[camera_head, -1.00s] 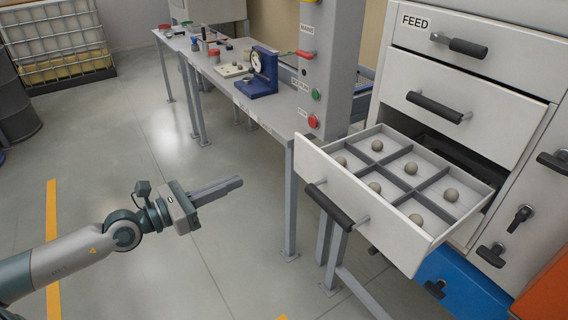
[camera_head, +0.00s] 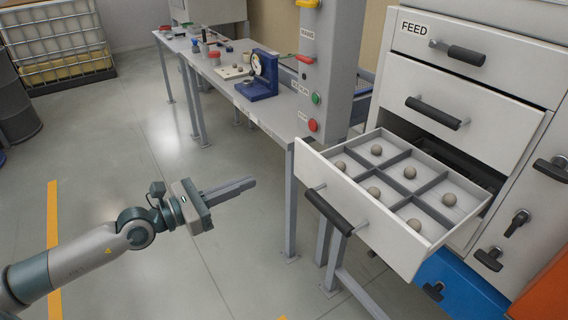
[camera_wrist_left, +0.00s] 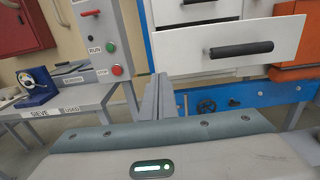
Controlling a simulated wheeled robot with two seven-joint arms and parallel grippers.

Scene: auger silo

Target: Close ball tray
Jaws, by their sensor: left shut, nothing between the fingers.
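The ball tray (camera_head: 384,247) is a white drawer pulled out of the cabinet, with grey dividers and a ball in each visible compartment. Its black bar handle (camera_head: 329,212) is on the front panel. My left gripper (camera_head: 252,183) is shut and empty, to the left of the tray and apart from it, pointing at its front. In the left wrist view the tray front (camera_wrist_left: 280,45) and its handle (camera_wrist_left: 241,49) lie ahead, to the upper right of the shut fingers (camera_wrist_left: 160,82). My right gripper is not in view.
Above the tray are a shut drawer (camera_head: 483,100) and the FEED drawer (camera_head: 500,50). A grey column (camera_head: 330,75) with buttons stands left of the tray. A long bench (camera_head: 232,85) holds a blue gauge stand (camera_head: 262,80). The floor around my left arm is clear.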

